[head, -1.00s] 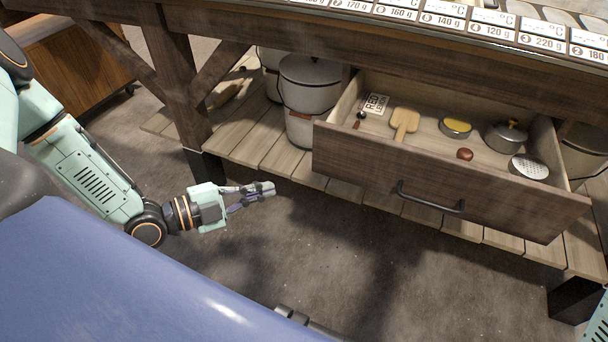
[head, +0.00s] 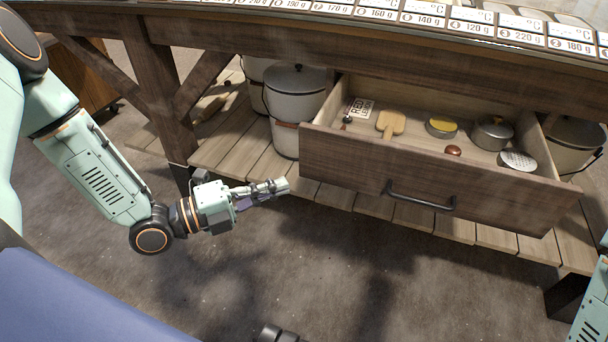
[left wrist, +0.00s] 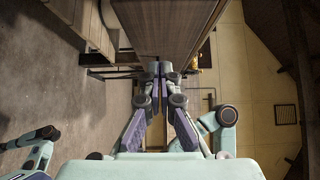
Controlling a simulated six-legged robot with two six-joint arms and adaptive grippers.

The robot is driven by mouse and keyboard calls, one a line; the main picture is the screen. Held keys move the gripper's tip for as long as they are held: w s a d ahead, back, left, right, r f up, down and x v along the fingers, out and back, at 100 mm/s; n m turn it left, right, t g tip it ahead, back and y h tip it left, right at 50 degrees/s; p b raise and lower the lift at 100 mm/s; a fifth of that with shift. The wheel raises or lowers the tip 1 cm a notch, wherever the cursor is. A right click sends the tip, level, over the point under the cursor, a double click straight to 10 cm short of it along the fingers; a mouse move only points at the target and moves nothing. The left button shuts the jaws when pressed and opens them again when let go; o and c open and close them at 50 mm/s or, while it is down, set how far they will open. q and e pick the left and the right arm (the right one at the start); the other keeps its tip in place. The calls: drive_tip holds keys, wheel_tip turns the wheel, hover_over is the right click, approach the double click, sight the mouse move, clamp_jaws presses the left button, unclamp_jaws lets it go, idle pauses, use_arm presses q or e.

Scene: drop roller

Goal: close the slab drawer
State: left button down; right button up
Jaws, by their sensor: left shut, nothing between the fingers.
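The slab drawer (head: 345,168) stands open under the bench in the head view, pulled out toward me. Its dark wooden front carries a black bar handle (head: 420,199). My left gripper (head: 284,186) is shut and empty, just left of and below the drawer front's left end. In the left wrist view the shut fingers (left wrist: 160,70) point toward a wooden panel (left wrist: 165,25).
White lidded buckets (head: 298,100) stand on the slatted lower shelf (head: 240,150) left of the drawer. A thick bench leg (head: 155,85) with a brace stands behind my left arm. Another bucket (head: 572,145) is at the right. The floor (head: 330,270) before the drawer is clear.

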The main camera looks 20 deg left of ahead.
sight(323, 161)
use_arm(q)
drive_tip(key=w+d+b, duration=0.1)
drive_tip(key=w, duration=0.1)
drive_tip(key=w+d+b, duration=0.1)
drive_tip(key=w, duration=0.1)
drive_tip(key=w+d+b, duration=0.1)
drive_tip(key=w, duration=0.1)
drive_tip(key=shift+w+d+f+b, duration=0.1)
drive_tip(key=shift+d+b, duration=0.15)
drive_tip(key=shift+b, duration=0.15)
drive_tip(key=shift+w, duration=0.55)
